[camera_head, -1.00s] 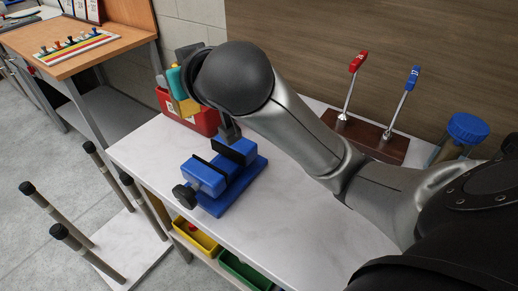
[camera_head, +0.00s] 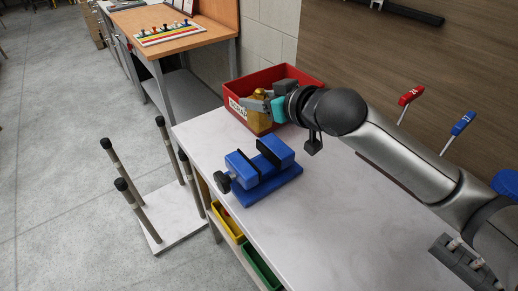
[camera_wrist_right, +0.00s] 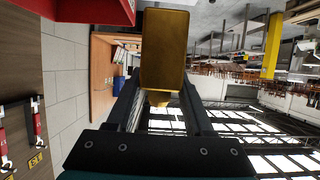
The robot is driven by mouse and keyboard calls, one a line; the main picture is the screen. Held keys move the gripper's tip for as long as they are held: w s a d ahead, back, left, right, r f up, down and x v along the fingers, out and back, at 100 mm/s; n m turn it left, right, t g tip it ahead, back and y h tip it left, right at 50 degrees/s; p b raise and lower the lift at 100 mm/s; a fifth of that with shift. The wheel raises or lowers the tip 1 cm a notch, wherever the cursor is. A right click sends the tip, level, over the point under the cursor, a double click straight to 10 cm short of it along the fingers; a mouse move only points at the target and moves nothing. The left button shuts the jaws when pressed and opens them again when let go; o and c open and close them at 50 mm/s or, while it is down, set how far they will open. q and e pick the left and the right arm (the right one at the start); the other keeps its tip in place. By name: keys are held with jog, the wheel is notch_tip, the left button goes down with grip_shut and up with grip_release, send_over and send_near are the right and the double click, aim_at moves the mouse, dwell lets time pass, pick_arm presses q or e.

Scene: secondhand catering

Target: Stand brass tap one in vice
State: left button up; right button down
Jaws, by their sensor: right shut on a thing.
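The brass tap (camera_head: 259,121) is a gold-coloured block with a narrower end. My right gripper (camera_head: 258,105) is shut on it and holds it in front of the red bin, behind the vice. In the right wrist view the brass block (camera_wrist_right: 165,50) sits between the two dark fingers, its narrow end toward the palm. The blue vice (camera_head: 245,190) stands on the white bench with its black-lined jaws apart and nothing between them. Its dark handle faces the front left. The tap is apart from the vice. My left gripper is not in view.
A red bin (camera_head: 285,76) stands at the bench's back. Yellow (camera_head: 228,222) and green (camera_head: 260,268) trays sit below the bench edge. The white benchtop (camera_head: 330,225) right of the vice is clear.

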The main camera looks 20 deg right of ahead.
notch_tip(320, 180, down, 13)
jog(key=b, duration=0.2)
jog(key=shift+r+b, duration=0.1)
jog(key=shift+b, duration=0.2)
jog(key=shift+f, duration=0.2)
jog(key=shift+c, duration=1.4)
grip_release()
jog(key=shift+f, duration=0.1)
jog(key=p+v, duration=0.1)
jog(key=v, duration=1.1)
